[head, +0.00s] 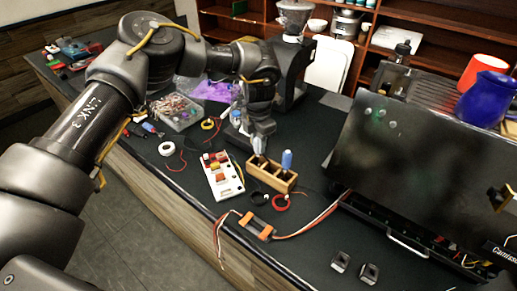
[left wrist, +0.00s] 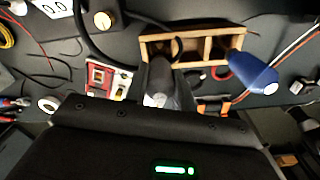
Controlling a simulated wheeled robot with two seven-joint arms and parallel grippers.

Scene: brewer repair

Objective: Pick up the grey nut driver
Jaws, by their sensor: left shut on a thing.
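A small wooden rack (head: 272,179) with several slots stands on the dark bench, and it also shows at the top of the left wrist view (left wrist: 222,32). My left gripper (head: 259,138) is over the rack's left part, pointing down. It is shut on the grey nut driver (head: 259,147), whose light grey handle (left wrist: 155,99) shows between the fingers in the left wrist view. The fingers hide much of the driver, and I cannot tell whether its tip is still inside the slot. A blue-handled driver (head: 287,159) stands upright in the rack's right part, apart from my gripper.
A white board with red and yellow parts (head: 220,178) lies left of the rack. Black and red tape rings (head: 281,202) lie in front. An orange-ended part with wires (head: 256,226) is near the bench edge. A large dark machine (head: 400,150) blocks the right side.

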